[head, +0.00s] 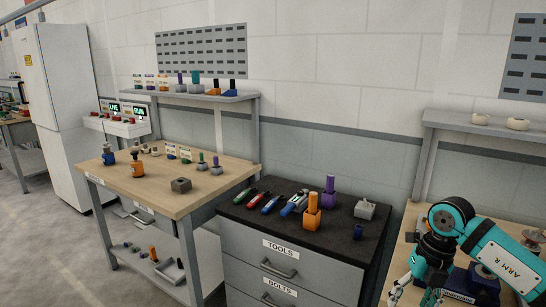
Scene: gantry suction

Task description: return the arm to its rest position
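The fingertips are close to the picture's lower edge. My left arm and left gripper are out of view.
A wooden bench (140,199) stands left. A dark blue box (484,286) sits beside my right arm.

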